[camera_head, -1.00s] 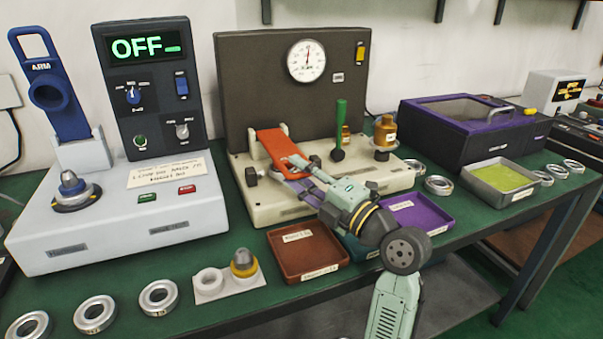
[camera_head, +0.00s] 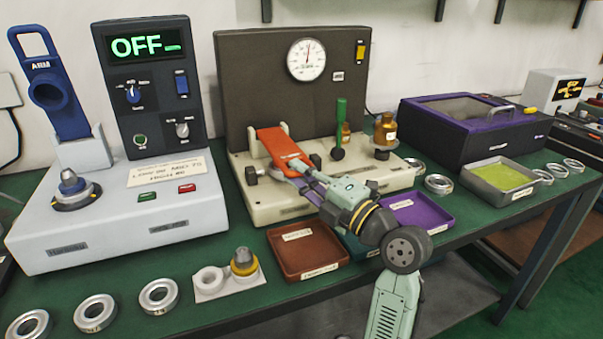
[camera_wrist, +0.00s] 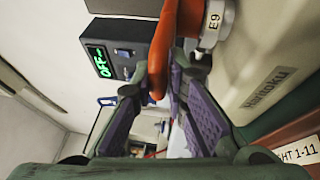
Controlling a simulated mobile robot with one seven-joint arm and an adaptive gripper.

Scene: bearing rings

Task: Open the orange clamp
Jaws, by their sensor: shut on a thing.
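The orange clamp (camera_head: 282,148) sits on the left part of the cream test fixture (camera_head: 270,207), in front of the dark gauge panel. Its flat orange arm slopes down toward me. My gripper (camera_head: 297,168) reaches it from the front right and is shut at its near end. In the wrist view the orange clamp (camera_wrist: 163,60) runs down between the fingers of my gripper (camera_wrist: 155,92). A metal part marked E9 (camera_wrist: 212,22) stands beside the clamp there. The clamp's near tip is partly hidden by the fingers.
A green-handled lever (camera_head: 340,125) stands right of the clamp on the fixture. A brown tray (camera_head: 306,252) and a purple tray (camera_head: 420,213) lie in front. The grey machine with an OFF display (camera_head: 145,47) is to the left.

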